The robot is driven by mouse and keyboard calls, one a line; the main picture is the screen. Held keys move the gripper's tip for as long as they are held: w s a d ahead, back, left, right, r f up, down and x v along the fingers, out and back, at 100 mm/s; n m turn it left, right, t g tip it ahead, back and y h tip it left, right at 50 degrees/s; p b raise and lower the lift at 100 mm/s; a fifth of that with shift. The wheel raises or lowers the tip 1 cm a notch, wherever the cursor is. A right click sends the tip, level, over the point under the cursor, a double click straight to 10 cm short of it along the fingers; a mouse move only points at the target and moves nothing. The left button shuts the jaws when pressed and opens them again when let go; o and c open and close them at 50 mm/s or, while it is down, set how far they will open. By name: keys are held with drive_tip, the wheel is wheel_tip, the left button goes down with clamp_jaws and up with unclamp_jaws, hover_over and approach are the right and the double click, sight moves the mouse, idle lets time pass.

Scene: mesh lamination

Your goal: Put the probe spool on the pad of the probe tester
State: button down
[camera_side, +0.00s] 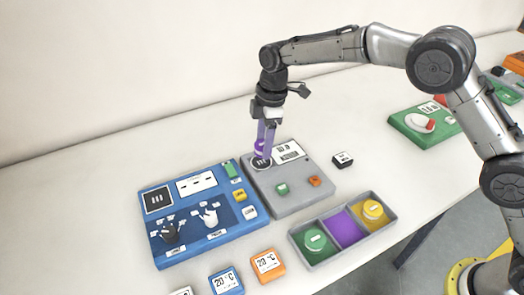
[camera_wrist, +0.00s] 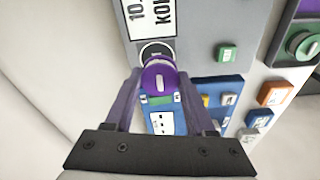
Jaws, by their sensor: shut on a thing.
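The purple probe spool (camera_wrist: 159,76) is between the fingers of my gripper (camera_side: 262,148), which is shut on it. In the side view the spool is partly hidden by the fingers. The grey probe tester (camera_side: 310,193) lies on the table with a display at its back. Its round dark pad (camera_wrist: 155,50) shows just beyond the spool in the wrist view. In the side view the pad (camera_side: 261,164) is directly below the fingertips. The spool is over or very near the pad; I cannot tell whether they touch.
A blue panel (camera_side: 160,235) adjoins the tester on the left. In front is a grey three-part tray (camera_side: 318,264) with a green spool (camera_side: 314,240), an empty purple compartment (camera_side: 345,228) and a yellow spool (camera_side: 373,209). A small black block (camera_side: 343,159) stands right of the tester.

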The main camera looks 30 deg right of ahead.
drive_tip(key=shift+w+f, duration=0.2)
drive_tip(key=shift+w+a+f, duration=0.1)
drive_tip(key=shift+f, duration=1.55)
drive_tip(key=shift+f, duration=0.2)
drive_tip(key=shift+c, duration=1.2)
unclamp_jaws()
drive_tip(key=shift+r, duration=0.1)
drive_tip(key=r, duration=0.7)
drive_tip(key=d+r, duration=0.1)
drive_tip(key=r, duration=0.2)
drive_tip(key=shift+d+r, duration=0.1)
drive_tip(key=shift+r, duration=0.3)
drive_tip(key=shift+d+r, duration=0.1)
drive_tip(key=shift+r, duration=0.6)
